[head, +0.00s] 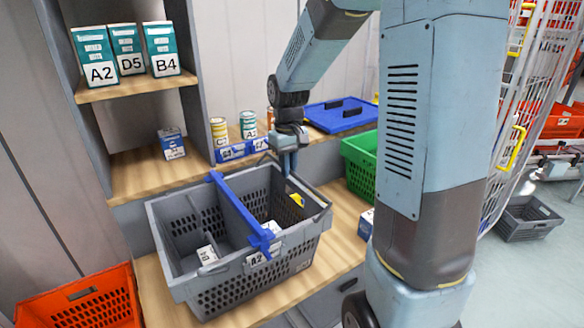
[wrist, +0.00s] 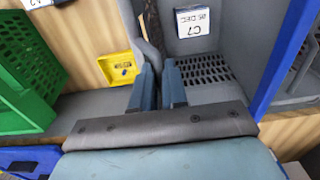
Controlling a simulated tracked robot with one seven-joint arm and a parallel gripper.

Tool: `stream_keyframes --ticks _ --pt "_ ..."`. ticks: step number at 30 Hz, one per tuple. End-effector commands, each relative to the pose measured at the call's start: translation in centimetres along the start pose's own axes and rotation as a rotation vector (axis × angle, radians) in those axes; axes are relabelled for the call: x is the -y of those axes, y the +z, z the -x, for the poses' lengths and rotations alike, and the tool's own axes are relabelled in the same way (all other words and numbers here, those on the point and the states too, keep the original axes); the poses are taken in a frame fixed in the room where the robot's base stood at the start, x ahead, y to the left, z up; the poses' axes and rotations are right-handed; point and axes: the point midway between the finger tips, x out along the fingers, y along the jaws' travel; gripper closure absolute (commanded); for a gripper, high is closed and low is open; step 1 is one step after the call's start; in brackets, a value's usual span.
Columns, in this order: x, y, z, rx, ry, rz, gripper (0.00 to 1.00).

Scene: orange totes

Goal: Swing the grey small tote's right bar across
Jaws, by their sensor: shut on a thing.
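The grey small tote (head: 225,285) stands on the wooden bench with its top open. A blue bar (head: 240,212) lies across its middle from back rim to front rim; it also shows at the right in the wrist view (wrist: 283,55). My gripper (head: 288,172) is at the tote's right back rim, pointing down. In the wrist view its two fingers (wrist: 159,85) are close together around a thin dark bar (wrist: 152,28) along the right side. The grip itself is mostly hidden by the fingers. Small white labelled boxes (head: 206,255) lie inside the tote.
A green tote (head: 360,170) and a blue lid (head: 340,114) are to the right. Cans (head: 248,124) and a small box (head: 172,143) stand behind. An orange tote (head: 85,305) is at the left. Shelf boxes (head: 125,50) are above.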

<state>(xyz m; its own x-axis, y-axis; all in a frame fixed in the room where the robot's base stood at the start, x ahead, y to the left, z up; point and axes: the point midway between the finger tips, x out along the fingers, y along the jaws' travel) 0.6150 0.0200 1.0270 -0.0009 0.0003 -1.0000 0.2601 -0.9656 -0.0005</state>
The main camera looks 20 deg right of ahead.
Motion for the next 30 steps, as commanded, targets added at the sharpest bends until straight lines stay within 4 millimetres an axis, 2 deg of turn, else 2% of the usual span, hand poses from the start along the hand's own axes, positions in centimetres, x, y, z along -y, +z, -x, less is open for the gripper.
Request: stream_keyframes --ticks 8,15,25,30 --pt "0.1 0.0 0.0 0.001 0.000 0.000 0.93" --pt "1.4 0.0 0.0 0.001 0.000 0.002 0.93" --pt "1.6 0.0 0.1 0.001 0.000 0.000 0.93" --pt "2.4 0.0 -0.1 0.001 0.000 0.001 0.93"
